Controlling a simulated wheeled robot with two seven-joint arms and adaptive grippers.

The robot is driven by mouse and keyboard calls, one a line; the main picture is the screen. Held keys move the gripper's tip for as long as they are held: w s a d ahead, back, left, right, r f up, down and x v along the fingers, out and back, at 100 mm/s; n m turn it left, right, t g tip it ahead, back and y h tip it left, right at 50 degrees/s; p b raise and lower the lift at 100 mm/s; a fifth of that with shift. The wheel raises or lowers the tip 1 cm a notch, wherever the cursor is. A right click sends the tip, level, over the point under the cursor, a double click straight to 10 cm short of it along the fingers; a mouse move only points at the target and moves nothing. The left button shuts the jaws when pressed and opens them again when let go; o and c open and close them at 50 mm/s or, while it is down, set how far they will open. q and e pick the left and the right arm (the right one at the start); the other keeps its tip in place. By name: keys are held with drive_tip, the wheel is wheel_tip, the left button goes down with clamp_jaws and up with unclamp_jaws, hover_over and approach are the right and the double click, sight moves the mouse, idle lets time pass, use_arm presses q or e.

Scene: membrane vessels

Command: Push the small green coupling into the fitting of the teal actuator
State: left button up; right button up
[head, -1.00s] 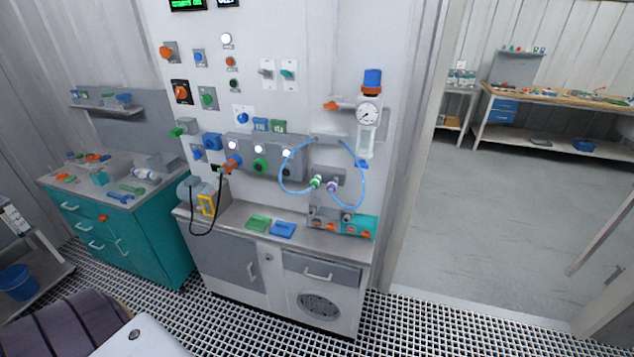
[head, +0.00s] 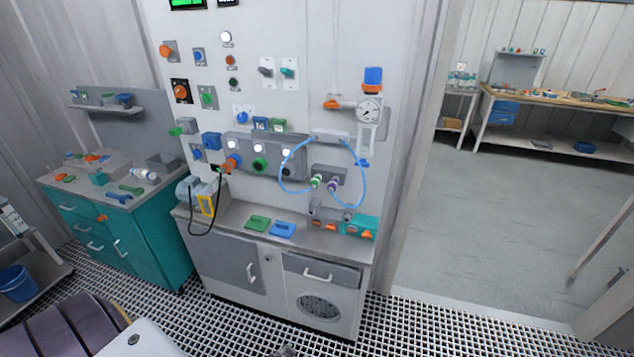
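The small green coupling (head: 316,181) is on the left end of a thin blue hose, held at a grey block (head: 330,174) on the white panel. A purple coupling (head: 332,185) sits just right of it on the other hose end. The teal actuator (head: 361,224) is at the right end of the counter, below the couplings, with orange parts on its front. Its fitting is too small to make out clearly. The green coupling is apart from the actuator. Neither of my grippers can be made out in the head view.
Green (head: 257,223) and blue (head: 282,230) flat pieces lie on the grey counter (head: 236,214). A pressure gauge (head: 368,111) is above the couplings. A black cable (head: 192,228) hangs at the left. A teal cabinet (head: 150,240) stands left; open floor (head: 480,230) is right.

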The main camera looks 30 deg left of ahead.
use_arm(q)
drive_tip(key=w+a+r+t, duration=0.2)
drive_tip(key=w+a+r, duration=0.2)
drive_tip(key=w+r, duration=0.7)
drive_tip(key=n+t+y+b, duration=0.3)
drive_tip(key=t+y+b, duration=0.1)
drive_tip(key=t, duration=0.5)
approach(312, 188)
drive_tip(key=x, duration=0.4)
drive_tip(key=shift+r, duration=0.15)
drive_tip(key=shift+a, duration=0.1)
drive_tip(key=shift+h, duration=0.4)
drive_tip(key=shift+b+x, duration=1.1)
drive_tip(key=shift+x, duration=1.3)
drive_tip(key=shift+b+x, duration=0.45)
drive_tip(key=shift+x, duration=1.55)
